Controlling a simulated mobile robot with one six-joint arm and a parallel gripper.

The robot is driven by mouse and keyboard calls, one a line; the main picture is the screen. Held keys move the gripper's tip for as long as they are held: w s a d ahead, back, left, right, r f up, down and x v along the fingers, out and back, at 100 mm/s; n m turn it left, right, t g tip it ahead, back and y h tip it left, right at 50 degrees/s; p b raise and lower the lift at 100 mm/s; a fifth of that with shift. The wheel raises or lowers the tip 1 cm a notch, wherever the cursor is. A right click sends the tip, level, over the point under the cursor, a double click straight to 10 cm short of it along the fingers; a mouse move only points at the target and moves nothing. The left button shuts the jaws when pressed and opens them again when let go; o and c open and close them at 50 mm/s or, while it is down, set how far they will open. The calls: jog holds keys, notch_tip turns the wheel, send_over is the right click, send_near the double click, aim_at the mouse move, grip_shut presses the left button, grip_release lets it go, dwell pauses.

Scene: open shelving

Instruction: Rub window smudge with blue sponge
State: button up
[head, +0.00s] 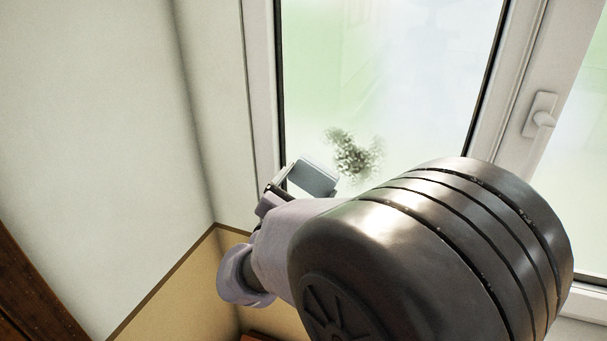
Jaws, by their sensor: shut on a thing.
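A dark grey-green smudge (354,154) is on the glass of the window (430,80), toward the lower left of the pane. The blue sponge (313,176) looks grey-blue and sits just left of and below the smudge in the picture. My gripper (288,190) is shut on the sponge near the window's left frame. The fingers are small and partly hidden by my wrist. I cannot tell whether the sponge touches the glass. My arm covers the lower right of the view and hides the bottom of the window frame.
The white window frame (262,110) runs down left of the pane, next to a pale wall (90,120). A window handle (541,118) sticks out at the right. A tan lower wall panel (185,290) and a dark brown edge (30,295) show at the bottom left.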

jog(key=shift+b+x, duration=0.3)
jog(key=shift+x, duration=0.65)
dwell(0.4)
